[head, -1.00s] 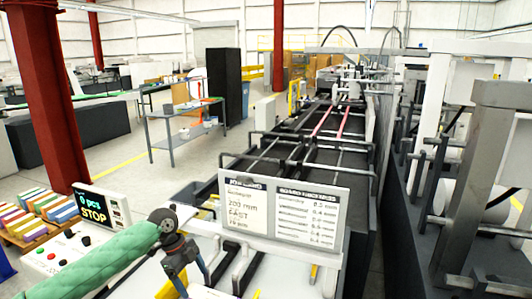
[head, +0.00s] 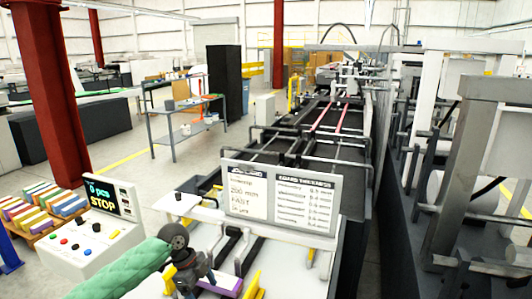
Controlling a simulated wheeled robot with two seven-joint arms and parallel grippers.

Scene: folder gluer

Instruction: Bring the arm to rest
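My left arm, in a green quilted sleeve (head: 125,272), comes in from the bottom left of the head view. Its dark wrist and gripper (head: 187,272) are over the near end of the machine, in front of the job card board. The fingers point down and are small and dark, so I cannot tell whether they are open or shut. A purple and white piece (head: 226,285) lies just right of the gripper; I cannot tell if they touch. My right gripper is not in view.
A control panel (head: 98,240) with a screen reading "0 pcs STOP" stands at left. The job card board (head: 280,197) rises before the conveyor (head: 325,130). Colourful stacks (head: 45,210) sit on a pallet at far left. A grey frame (head: 470,190) fills the right.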

